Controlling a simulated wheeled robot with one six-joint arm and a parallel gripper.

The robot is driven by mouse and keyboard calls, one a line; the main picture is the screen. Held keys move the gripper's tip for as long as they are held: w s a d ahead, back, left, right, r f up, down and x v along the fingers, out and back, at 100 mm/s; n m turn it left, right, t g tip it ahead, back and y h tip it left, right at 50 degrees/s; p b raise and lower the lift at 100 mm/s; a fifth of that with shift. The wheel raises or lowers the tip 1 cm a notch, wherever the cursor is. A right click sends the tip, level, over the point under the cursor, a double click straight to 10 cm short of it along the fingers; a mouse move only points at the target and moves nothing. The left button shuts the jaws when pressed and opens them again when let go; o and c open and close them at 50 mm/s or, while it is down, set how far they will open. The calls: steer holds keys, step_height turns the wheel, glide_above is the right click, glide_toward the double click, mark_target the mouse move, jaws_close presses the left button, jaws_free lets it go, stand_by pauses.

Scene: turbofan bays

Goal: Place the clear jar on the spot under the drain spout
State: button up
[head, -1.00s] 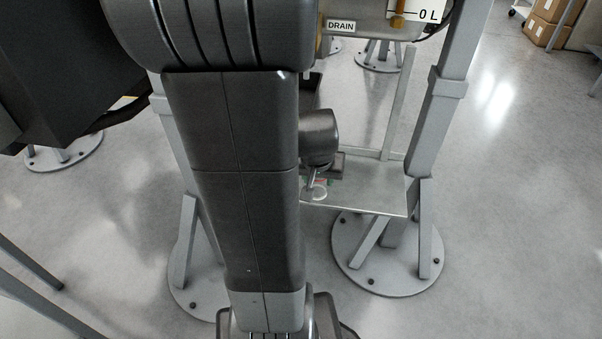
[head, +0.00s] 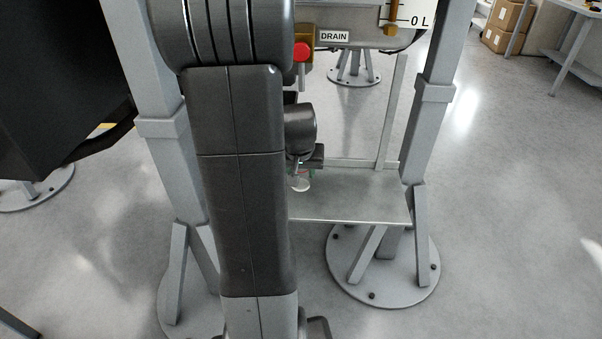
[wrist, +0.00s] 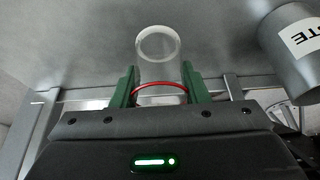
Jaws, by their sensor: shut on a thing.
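The clear jar (wrist: 160,62) is between the green fingers of my gripper (wrist: 160,88) in the wrist view, with a red ring around it near the fingers. My gripper is shut on the jar. In the head view the jar (head: 300,183) shows small below my gripper, over the left part of a grey metal shelf (head: 350,205); I cannot tell whether it touches the shelf. The drain spout is not clearly seen; a red knob (head: 301,52) sits beside the DRAIN label (head: 333,36) above the shelf. The spot is hidden or not distinguishable. My arm covers the left of the shelf.
Grey stand posts (head: 430,110) rise at both sides of the shelf, on round bolted feet. A grey cylinder with a white label (wrist: 300,45) stands at the right in the wrist view. The right part of the shelf is bare.

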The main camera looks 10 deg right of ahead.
mark_target(302, 173)
steer(key=w, duration=0.1)
steer(key=w+d, duration=0.1)
steer(key=w, duration=0.1)
steer(key=shift+f+b, duration=0.8)
steer(key=shift+f, duration=0.9)
steer(key=shift+f, duration=0.2)
steer(key=o, duration=0.9)
steer(key=shift+o, duration=0.2)
steer(key=p+v, duration=0.3)
steer(key=v, duration=0.9)
steer(key=shift+r, duration=0.2)
steer(key=shift+s+a, duration=0.1)
